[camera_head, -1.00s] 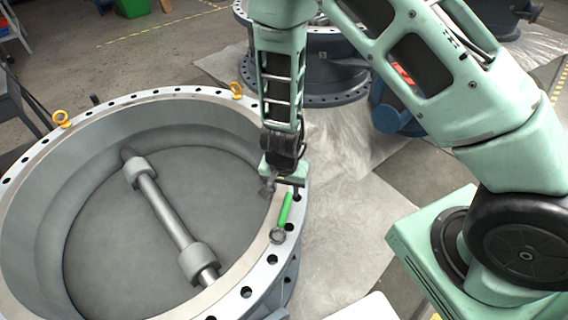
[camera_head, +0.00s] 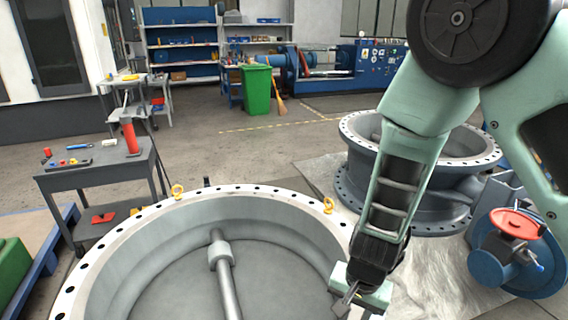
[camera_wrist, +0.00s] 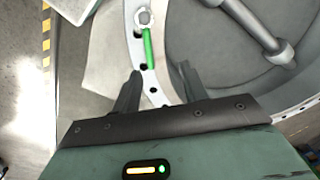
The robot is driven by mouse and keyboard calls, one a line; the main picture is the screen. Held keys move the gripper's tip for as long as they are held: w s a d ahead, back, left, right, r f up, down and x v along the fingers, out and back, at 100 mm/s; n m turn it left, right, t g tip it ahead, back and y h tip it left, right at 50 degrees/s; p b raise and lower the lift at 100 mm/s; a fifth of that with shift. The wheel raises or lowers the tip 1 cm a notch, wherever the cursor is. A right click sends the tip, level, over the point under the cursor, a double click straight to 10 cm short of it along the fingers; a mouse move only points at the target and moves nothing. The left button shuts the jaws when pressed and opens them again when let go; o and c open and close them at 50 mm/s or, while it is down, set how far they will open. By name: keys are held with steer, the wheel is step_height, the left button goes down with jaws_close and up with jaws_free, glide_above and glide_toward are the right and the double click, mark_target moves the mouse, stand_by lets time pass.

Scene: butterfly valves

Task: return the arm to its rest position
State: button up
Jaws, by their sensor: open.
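My arm reaches down from the upper right in the head view. My gripper (camera_head: 358,302) is low in the picture, over the right rim of the large grey butterfly valve (camera_head: 140,222). In the wrist view my gripper (camera_wrist: 159,74) has its two dark fingers spread apart with nothing held between them. A green-handled tool (camera_wrist: 148,48) with a grey ring end lies on the valve's pale bolt-hole rim, beyond the fingertips. The tool does not show in the head view now.
A second valve (camera_head: 455,150) stands behind my arm, with a blue part with a red handwheel (camera_head: 515,224) at right. A dark work table (camera_head: 100,165) with tools stands at left. A green bin (camera_head: 256,90) and shelves are farther back. Open floor lies between.

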steer(key=s+a+r+n+g+y+p, duration=0.1)
steer(key=s+a+r+n, duration=0.3)
steer(key=r, duration=0.4)
steer(key=s+a+r+n+y, duration=0.1)
steer(key=s+a+r+n, duration=0.15)
steer(key=s+r, duration=0.4)
steer(key=s+d+r+n+h, duration=0.2)
steer(key=s+d+r+n, duration=0.3)
steer(key=s+r+n, duration=0.1)
steer(key=shift+d+r+n+p, duration=0.15)
steer(key=shift+r+n+p, duration=0.3)
steer(key=shift+r, duration=0.35)
